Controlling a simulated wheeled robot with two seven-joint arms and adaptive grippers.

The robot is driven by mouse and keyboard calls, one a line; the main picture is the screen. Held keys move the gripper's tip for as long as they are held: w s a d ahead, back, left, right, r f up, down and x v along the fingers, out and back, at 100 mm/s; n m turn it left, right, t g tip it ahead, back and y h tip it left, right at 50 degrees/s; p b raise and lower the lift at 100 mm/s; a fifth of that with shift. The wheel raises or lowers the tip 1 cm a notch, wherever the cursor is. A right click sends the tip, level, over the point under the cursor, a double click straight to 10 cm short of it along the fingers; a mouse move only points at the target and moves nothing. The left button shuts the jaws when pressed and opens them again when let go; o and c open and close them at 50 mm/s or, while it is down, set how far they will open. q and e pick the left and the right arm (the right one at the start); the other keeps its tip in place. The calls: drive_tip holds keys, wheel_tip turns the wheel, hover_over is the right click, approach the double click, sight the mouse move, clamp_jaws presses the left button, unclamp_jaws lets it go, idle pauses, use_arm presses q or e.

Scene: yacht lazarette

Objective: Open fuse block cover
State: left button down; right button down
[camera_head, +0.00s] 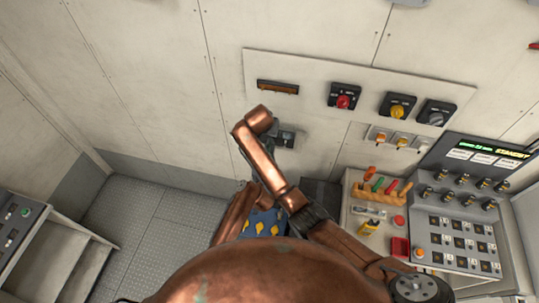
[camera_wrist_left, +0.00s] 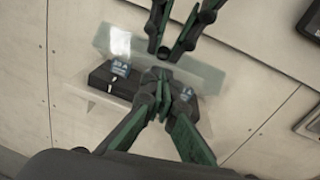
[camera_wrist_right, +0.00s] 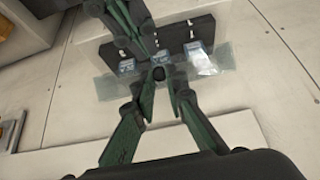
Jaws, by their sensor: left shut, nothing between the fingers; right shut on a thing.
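The black fuse block (camera_wrist_left: 108,84) with blue-labelled fuses is on the pale wall; it also shows in the right wrist view (camera_wrist_right: 196,32). Its clear cover (camera_wrist_left: 205,72) stands tilted out from the block, with fuses visible beside and through it; the right wrist view shows it too (camera_wrist_right: 215,84). My right gripper (camera_wrist_right: 158,78) is shut on the small round dark knob (camera_wrist_right: 158,72) at the cover's edge. My left gripper (camera_wrist_left: 162,80) is shut and empty, in front of the block near the cover. In the head view, my copper arm hides most of this spot.
A wall panel (camera_head: 310,75) with red, yellow and black rotary switches is above. A console (camera_head: 458,232) with knobs and buttons stands at right, beside a bench (camera_head: 360,218) with coloured-handled tools. Steps (camera_head: 60,255) are at far left. The grey floor (camera_head: 165,205) is clear.

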use_arm(q)
drive_tip(key=shift+w+r, duration=0.4)
drive_tip(key=shift+w, duration=0.1)
use_arm(e)
drive_tip(key=shift+r, duration=0.1)
use_arm(q)
drive_tip(key=shift+w+d+r, duration=0.1)
drive_tip(key=shift+w+r, duration=0.15)
drive_tip(key=shift+r, duration=0.2)
drive_tip(key=shift+w+r, duration=0.2)
drive_tip(key=shift+r, duration=0.25)
use_arm(e)
drive_tip(key=shift+s, duration=0.15)
drive_tip(key=c, duration=1.9)
unclamp_jaws()
drive_tip(key=shift+f, duration=0.5)
use_arm(q)
drive_tip(key=shift+w+r, duration=0.15)
use_arm(e)
drive_tip(key=shift+s+a, duration=0.1)
drive_tip(key=shift+a, duration=0.05)
drive_tip(key=shift+r, duration=0.15)
